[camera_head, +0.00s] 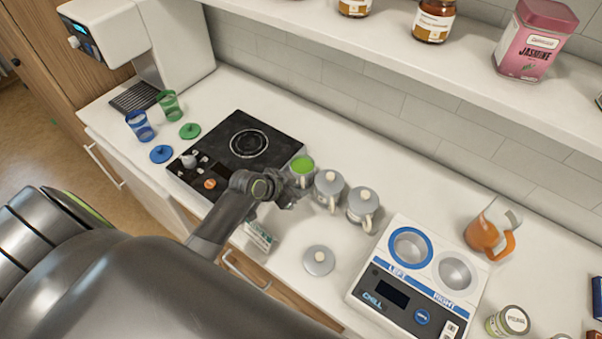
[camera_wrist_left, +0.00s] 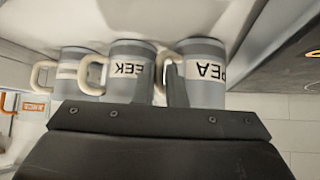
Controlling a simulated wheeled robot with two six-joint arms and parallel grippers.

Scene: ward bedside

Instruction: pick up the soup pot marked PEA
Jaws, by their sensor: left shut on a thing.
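The soup pot marked PEA (camera_wrist_left: 205,72) is grey with a white label and a cream handle, at the right of the left wrist view. In the head view the open pot with green soup (camera_head: 303,164) stands beside the hob, partly hidden by my gripper. My left gripper (camera_head: 289,196) is at this pot's near side, shut on its handle; a dark finger shows at the handle in the left wrist view (camera_wrist_left: 174,84). The pot looks upright; I cannot tell whether it is off the counter. My right gripper is not in view.
Two lidded pots (camera_head: 327,188) (camera_head: 362,204) stand close to the right; one label reads EEK. A loose grey lid (camera_head: 319,261) lies nearer. The black hob (camera_head: 248,143) is left, a LEFT/RIGHT warmer (camera_head: 420,272) right. A shelf (camera_head: 420,62) overhangs the back.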

